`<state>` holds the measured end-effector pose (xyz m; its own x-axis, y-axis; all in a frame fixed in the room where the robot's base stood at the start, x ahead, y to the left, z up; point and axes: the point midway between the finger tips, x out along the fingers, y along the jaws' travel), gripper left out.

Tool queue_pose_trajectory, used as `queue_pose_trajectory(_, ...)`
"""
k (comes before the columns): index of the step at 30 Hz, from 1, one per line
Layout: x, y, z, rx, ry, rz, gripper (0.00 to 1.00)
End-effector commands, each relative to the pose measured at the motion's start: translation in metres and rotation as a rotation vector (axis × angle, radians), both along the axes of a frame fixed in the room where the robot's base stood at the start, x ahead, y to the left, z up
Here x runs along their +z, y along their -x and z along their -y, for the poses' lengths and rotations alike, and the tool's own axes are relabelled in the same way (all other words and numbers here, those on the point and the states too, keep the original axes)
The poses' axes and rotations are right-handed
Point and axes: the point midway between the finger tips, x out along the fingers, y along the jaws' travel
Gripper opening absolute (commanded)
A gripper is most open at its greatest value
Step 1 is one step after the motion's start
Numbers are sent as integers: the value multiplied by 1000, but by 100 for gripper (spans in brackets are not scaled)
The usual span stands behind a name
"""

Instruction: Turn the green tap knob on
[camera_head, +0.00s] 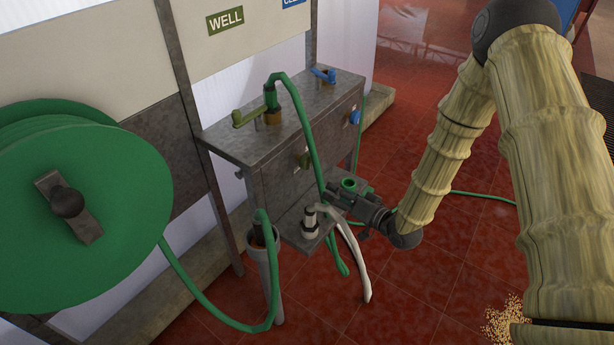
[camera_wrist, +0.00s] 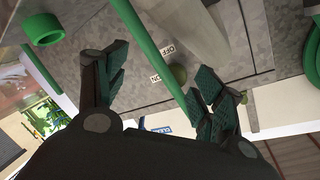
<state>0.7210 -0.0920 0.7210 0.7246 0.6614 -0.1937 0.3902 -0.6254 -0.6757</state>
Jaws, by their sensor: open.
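The green tap knob (camera_head: 303,158) is on the front face of the grey metal cabinet (camera_head: 285,185), and part of it is behind the hanging green hose. My gripper (camera_head: 332,196) is in front of the cabinet, lower than the knob. In the wrist view my gripper (camera_wrist: 160,68) is open, its two dark green-padded fingers apart. I cannot see it touching the knob. The knob's exact turn position is unclear.
A green hose (camera_head: 310,135) hangs from the green tap (camera_head: 270,100) and crosses between my fingers in the wrist view (camera_wrist: 150,48). A blue knob (camera_head: 355,117) sits right of the green one. A white hose (camera_head: 352,250) and a green hose reel (camera_head: 75,200) are nearby.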

Motion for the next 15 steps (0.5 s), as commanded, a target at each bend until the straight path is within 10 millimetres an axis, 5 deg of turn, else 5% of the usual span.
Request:
queue_pose_trajectory(6, 32, -27, -11, 77, -134, 108, 69)
queue_pose_trajectory(15, 41, -44, -30, 95, -156, 124, 69)
